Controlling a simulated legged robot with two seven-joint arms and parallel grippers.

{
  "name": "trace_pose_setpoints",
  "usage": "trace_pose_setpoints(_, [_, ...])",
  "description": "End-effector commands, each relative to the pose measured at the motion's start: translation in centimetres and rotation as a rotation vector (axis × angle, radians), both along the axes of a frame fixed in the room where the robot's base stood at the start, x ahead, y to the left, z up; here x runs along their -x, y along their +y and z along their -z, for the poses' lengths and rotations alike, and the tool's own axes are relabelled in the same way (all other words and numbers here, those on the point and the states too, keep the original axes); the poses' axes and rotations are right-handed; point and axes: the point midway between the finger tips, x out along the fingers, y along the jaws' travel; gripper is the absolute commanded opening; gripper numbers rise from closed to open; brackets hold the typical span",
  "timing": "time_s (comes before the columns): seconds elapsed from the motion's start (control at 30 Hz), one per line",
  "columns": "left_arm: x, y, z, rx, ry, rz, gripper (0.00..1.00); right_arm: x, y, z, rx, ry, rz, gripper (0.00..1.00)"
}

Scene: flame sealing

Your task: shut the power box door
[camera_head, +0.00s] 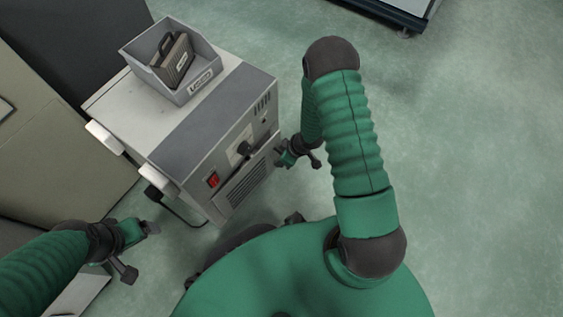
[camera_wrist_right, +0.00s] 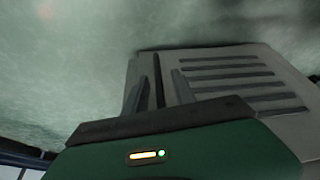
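The power box (camera_head: 200,130) is a grey cabinet with a pale top, left of centre in the head view. Its front panel has a red switch (camera_head: 213,180), a black knob (camera_head: 244,148) and vent slots. Whether this panel is the door, and how far any door stands open, I cannot tell. My right gripper (camera_head: 283,158) is at the front's right edge. In the right wrist view its fingers (camera_wrist_right: 160,92) are apart, close to the edge of the slotted panel (camera_wrist_right: 235,80); contact is unclear. My left gripper (camera_head: 150,228) is in front of the box's left side, apart from it; its fingers are too small to judge.
A grey open bin (camera_head: 205,88) holding a dark case (camera_head: 172,60) sits on the box top. White handles (camera_head: 104,138) stick out from its left side. Beige cabinets (camera_head: 50,130) stand at the left. The green floor (camera_head: 470,160) at the right is clear.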

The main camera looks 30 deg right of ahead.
Motion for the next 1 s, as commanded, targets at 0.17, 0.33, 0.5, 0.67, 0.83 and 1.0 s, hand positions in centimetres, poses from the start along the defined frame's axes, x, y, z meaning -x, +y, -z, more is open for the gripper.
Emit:
trace_pose_setpoints(0.17, [-0.01, 0.00, 0.41, 0.000, 0.000, 0.000, 0.84, -0.28, 0.06, 0.61, -0.001, -0.001, 0.001, 0.32])
trace_pose_setpoints(0.33, [-0.02, -0.01, 0.33, 0.000, -0.001, 0.000, 0.84, -0.26, 0.06, 0.55, -0.001, -0.001, 0.001, 0.30])
trace_pose_setpoints(0.5, [-0.02, 0.00, 0.34, 0.000, 0.000, 0.000, 0.84, -0.25, 0.07, 0.56, -0.001, -0.001, 0.001, 0.08])
trace_pose_setpoints(0.67, [-0.01, 0.00, 0.35, 0.000, 0.000, 0.000, 0.84, -0.24, 0.07, 0.55, -0.001, -0.001, 0.001, 0.00])
trace_pose_setpoints(0.83, [-0.01, 0.00, 0.35, 0.000, 0.000, 0.000, 0.84, -0.25, 0.07, 0.54, -0.001, -0.001, 0.001, 0.00])
trace_pose_setpoints(1.0, [-0.01, 0.00, 0.35, 0.000, 0.000, 0.000, 0.84, -0.26, 0.06, 0.54, -0.001, -0.001, 0.001, 0.00])
